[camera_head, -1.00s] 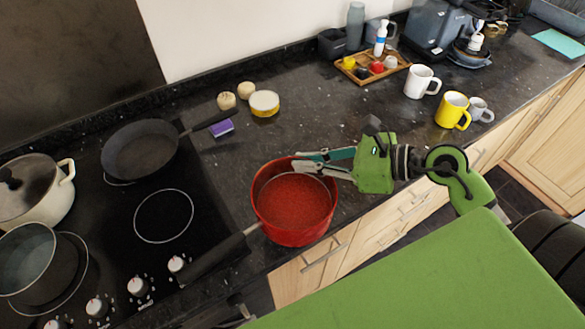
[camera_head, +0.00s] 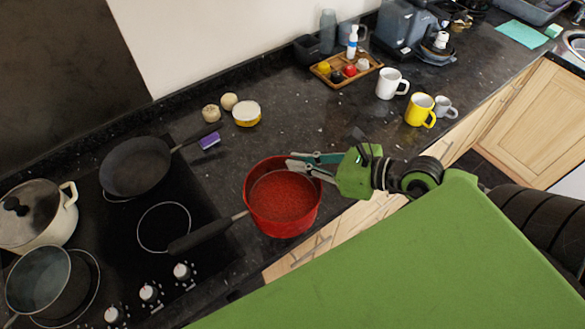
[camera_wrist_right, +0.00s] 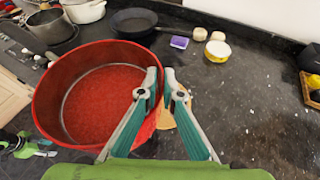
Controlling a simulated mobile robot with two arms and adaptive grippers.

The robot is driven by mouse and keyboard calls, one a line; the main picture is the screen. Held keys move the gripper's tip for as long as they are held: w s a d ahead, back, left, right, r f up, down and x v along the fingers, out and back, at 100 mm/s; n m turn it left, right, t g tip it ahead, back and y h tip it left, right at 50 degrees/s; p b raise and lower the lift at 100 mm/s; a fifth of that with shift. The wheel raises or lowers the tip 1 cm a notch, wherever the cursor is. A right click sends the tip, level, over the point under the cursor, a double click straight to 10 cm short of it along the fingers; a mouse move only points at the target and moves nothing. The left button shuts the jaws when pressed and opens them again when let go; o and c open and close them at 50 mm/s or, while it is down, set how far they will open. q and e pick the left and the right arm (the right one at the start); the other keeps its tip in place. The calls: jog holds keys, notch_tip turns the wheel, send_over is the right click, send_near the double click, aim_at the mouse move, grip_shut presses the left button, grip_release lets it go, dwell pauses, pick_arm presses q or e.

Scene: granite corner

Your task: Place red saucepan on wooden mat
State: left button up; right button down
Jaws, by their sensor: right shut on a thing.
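The red saucepan (camera_head: 285,200) is near the counter's front edge, right of the hob, its dark handle pointing left. It looks upright and fills the left of the right wrist view (camera_wrist_right: 90,110). My right gripper (camera_head: 295,163) is shut on the pan's rim, one finger inside and one outside, as the right wrist view (camera_wrist_right: 161,75) shows. I cannot tell how high the pan is above the counter. A tan patch (camera_wrist_right: 166,118), perhaps the wooden mat, shows beside the pan in the right wrist view, mostly hidden by pan and fingers. My left gripper is not in view.
The hob (camera_head: 118,215) holds a black frying pan (camera_head: 135,165), a cream pot (camera_head: 35,222) and a grey saucepan (camera_head: 38,282). A purple sponge (camera_head: 209,141) and a yellow tin (camera_head: 246,113) lie behind the red pan. Mugs (camera_head: 390,85) stand right; counter between is clear.

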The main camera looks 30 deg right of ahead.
jog(key=w+f+b, duration=0.2)
jog(key=w+f, duration=0.2)
jog(key=w+d+f+b, duration=0.1)
jog(key=w+f+b, duration=0.2)
jog(key=w+f, duration=0.1)
jog(key=w+d+f+b, duration=0.1)
jog(key=w+f+b, duration=0.1)
jog(key=w+f, duration=0.2)
jog(key=shift+w+d, duration=0.1)
jog(key=shift+w, duration=0.15)
dwell(0.6)
jog(key=shift+r, duration=0.1)
jog(key=shift+b, duration=0.3)
jog(key=c, duration=2.6)
grip_release()
jog(key=shift+s+f, duration=0.15)
jog(key=shift+f, duration=0.3)
jog(key=o, duration=0.4)
jog(key=shift+r, duration=0.1)
